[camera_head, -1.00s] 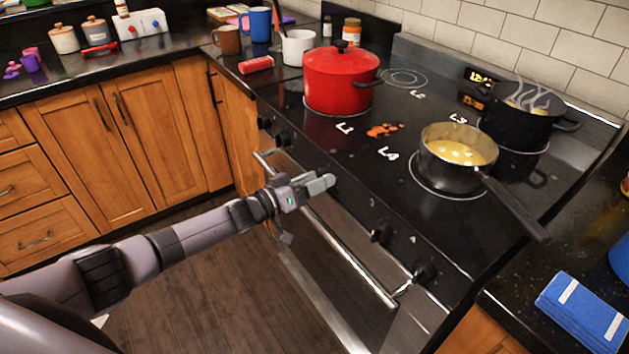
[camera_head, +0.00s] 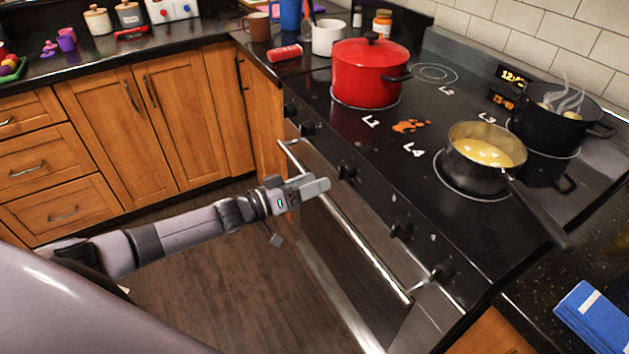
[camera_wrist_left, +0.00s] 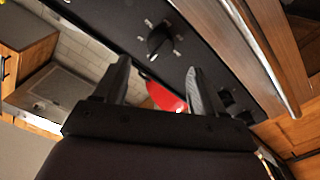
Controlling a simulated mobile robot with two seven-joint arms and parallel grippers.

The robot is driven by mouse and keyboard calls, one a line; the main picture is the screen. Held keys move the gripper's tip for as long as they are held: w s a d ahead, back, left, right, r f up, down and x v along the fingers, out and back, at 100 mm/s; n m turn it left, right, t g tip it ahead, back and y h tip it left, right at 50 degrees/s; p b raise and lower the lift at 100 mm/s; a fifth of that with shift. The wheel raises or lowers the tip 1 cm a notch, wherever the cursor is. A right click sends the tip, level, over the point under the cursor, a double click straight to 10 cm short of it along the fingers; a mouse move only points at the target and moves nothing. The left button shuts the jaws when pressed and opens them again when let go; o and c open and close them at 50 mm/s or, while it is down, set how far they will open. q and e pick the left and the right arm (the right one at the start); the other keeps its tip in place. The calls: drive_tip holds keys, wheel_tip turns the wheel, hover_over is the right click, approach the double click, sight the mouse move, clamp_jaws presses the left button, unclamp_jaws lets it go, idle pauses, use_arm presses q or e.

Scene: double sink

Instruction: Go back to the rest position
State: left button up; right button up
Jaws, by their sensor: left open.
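My left gripper (camera_head: 312,187) is in front of the stove, near the knobs and the oven handle, and looks clear of them in the head view. In the left wrist view its two fingers (camera_wrist_left: 158,88) stand apart with nothing held between them. A stove knob (camera_wrist_left: 160,42) and part of the red pot (camera_wrist_left: 166,97) show beyond the fingers. My right gripper is not in view.
The black stove (camera_head: 350,140) carries a red lidded pot (camera_head: 368,75), a saucepan (camera_head: 478,170) with yellow contents and a steaming black pot (camera_head: 555,130). The oven handle (camera_head: 345,225) juts out. A blue cloth (camera_head: 592,318) lies at the right. The floor (camera_head: 215,275) is clear.

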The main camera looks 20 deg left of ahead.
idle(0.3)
use_arm(q)
drive_tip(key=s+d+f+y, duration=0.3)
drive_tip(key=s+d+f, duration=0.5)
drive_tip(key=s, duration=0.5)
drive_tip(key=s+a+f+g+y, duration=0.2)
drive_tip(key=s+y, duration=0.1)
drive_tip(key=s, duration=0.4)
drive_tip(key=s+a+f+m+g+y, duration=0.1)
drive_tip(key=s+a+f+y, duration=0.1)
drive_tip(key=s, duration=0.5)
drive_tip(key=shift+s+a+f+g+y, duration=0.35)
drive_tip(key=shift+s+a+g+y, duration=0.05)
drive_tip(key=shift+a, duration=0.35)
